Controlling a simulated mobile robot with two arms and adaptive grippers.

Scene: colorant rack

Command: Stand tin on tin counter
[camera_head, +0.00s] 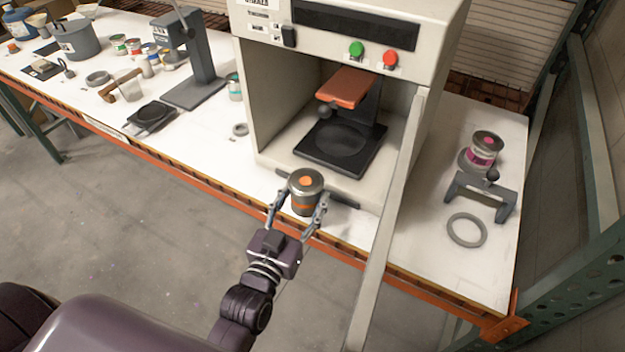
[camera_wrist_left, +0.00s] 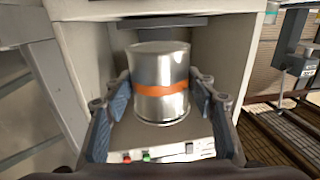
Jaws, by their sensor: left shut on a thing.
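A metal tin with an orange band and an orange dot on its lid (camera_head: 306,191) is upright between the fingers of my left gripper (camera_head: 299,205). The left gripper is shut on it, in front of the open machine cabinet near the bench's front edge. In the left wrist view the tin (camera_wrist_left: 160,70) sits between the two blue-padded fingers (camera_wrist_left: 161,97), with the cabinet around it. I cannot tell whether the tin's base touches a surface. The white counter top (camera_head: 400,262) runs along both sides of the cabinet. My right gripper is not in view.
The cabinet (camera_head: 262,100) holds a dark plate (camera_head: 340,150) below a red-brown pad (camera_head: 347,87). Its open door (camera_head: 385,225) juts forward to the right. Right of it are a pink-labelled tin (camera_head: 483,150), a grey bracket (camera_head: 482,192) and a grey ring (camera_head: 467,230). Several tins stand left.

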